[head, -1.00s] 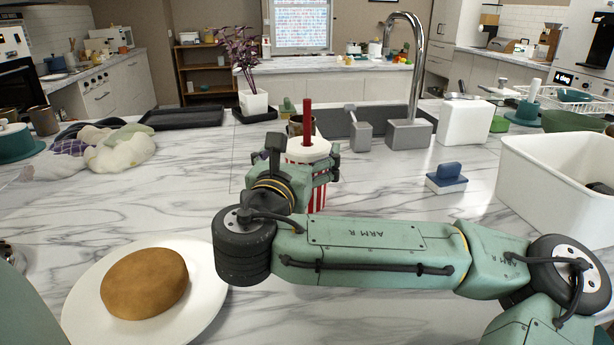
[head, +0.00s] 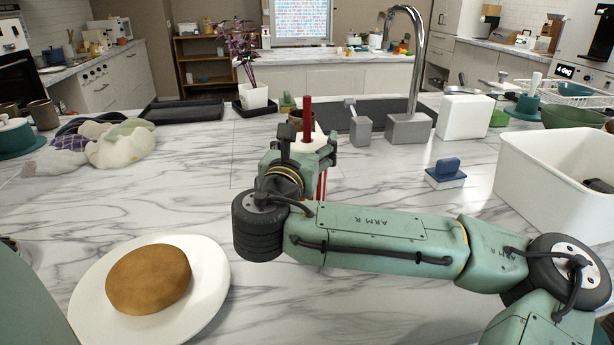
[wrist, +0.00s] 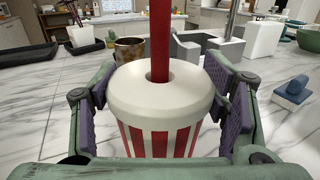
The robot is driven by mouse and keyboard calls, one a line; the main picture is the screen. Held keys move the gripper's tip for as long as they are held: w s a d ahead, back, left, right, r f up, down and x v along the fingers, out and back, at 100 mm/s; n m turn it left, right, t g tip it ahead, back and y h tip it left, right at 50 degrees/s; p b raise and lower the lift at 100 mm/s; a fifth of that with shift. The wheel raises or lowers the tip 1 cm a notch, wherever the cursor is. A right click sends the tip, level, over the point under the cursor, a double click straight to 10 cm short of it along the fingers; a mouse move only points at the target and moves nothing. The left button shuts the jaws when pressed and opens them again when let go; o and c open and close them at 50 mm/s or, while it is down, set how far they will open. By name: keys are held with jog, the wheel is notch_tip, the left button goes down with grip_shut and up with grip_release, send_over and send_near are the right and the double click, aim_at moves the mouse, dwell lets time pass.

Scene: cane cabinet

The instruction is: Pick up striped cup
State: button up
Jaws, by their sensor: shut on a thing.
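The striped cup (wrist: 160,139) has red and white stripes, a white lid and a red straw. In the wrist view it stands upright in the middle, between the two finger pads of my gripper (wrist: 163,105). In the head view the gripper (head: 305,157) is around the cup, whose red straw (head: 307,118) rises above it. My gripper is shut on the cup. The arm hides most of the cup in the head view, and its base is out of sight in both views, so I cannot tell whether it touches the counter.
A brown round cake on a white plate (head: 212,300) lies at front left. A brown mug (wrist: 129,49) is behind the cup, near the sink (head: 340,113).

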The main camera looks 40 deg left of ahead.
jog(key=c, duration=0.9)
jog(key=shift+c, duration=0.2)
jog(key=shift+r, duration=0.15)
